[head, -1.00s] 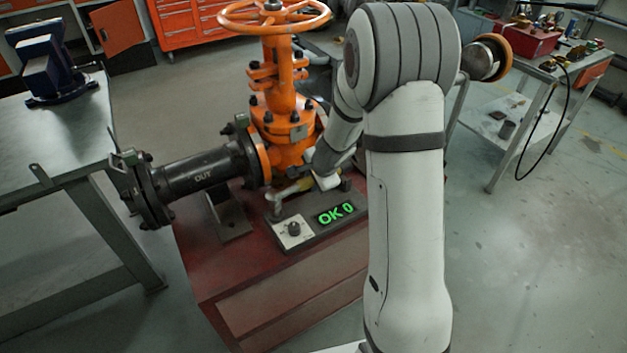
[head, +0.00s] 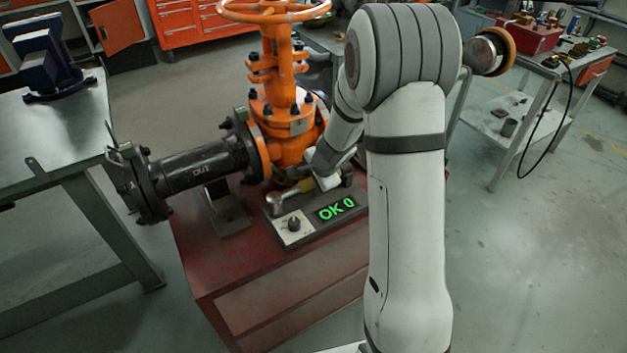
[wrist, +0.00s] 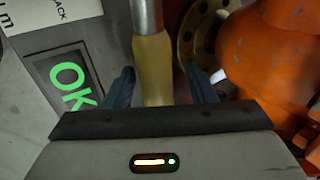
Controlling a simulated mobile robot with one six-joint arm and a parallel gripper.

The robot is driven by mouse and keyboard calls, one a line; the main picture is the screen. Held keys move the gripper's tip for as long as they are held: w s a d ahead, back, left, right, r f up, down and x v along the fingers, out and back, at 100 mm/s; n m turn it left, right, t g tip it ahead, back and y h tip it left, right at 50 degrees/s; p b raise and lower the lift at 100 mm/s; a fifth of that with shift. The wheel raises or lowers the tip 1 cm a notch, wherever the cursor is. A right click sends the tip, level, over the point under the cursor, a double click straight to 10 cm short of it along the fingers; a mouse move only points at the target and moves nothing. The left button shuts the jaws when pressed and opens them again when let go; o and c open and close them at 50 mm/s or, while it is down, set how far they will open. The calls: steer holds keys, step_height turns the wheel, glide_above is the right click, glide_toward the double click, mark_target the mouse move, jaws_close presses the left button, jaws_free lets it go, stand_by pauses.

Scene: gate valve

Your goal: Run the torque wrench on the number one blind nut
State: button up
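The torque wrench lies on a grey cradle box (head: 325,228) on the red bench. Its yellow handle (wrist: 153,62) and metal shaft (wrist: 147,15) run up the middle of the wrist view; the handle (head: 302,186) also shows in the head view. My gripper (wrist: 160,78) is open, with a dark finger on each side of the handle. A gap shows on the right; contact on the left cannot be told. The blind flange (head: 150,187) is the dark bolted end of the pipe marked OUT. Which nut is number one cannot be read.
The box display (head: 336,209) reads OK 0, with a knob (head: 294,224) beside it. The orange gate valve (head: 285,120) stands close behind my gripper. A steel table (head: 50,130) with a blue vise is at left.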

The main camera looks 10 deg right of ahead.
steer(key=shift+o, duration=0.2)
steer(key=shift+s, duration=0.1)
steer(key=p+v, duration=0.3)
steer(key=v, duration=0.4)
steer(key=shift+r, duration=0.4)
steer(key=shift+s, duration=0.1)
steer(key=s+a+r+n+g+p, duration=0.1)
steer(key=s+a+r+n+p, duration=0.3)
steer(key=s+r+n, duration=0.6)
steer(key=s+d+r+n+p, duration=0.1)
steer(key=s+r+n, duration=0.1)
steer(key=s+r, duration=0.3)
steer(key=s+d+r+n+g+h+p, duration=0.1)
steer(key=s+r+n+p, duration=0.1)
steer(key=s+r, duration=0.4)
steer(key=s, duration=0.4)
steer(key=shift+d+g+h, duration=0.3)
steer(key=shift+d, duration=0.1)
steer(key=shift+c, duration=0.3)
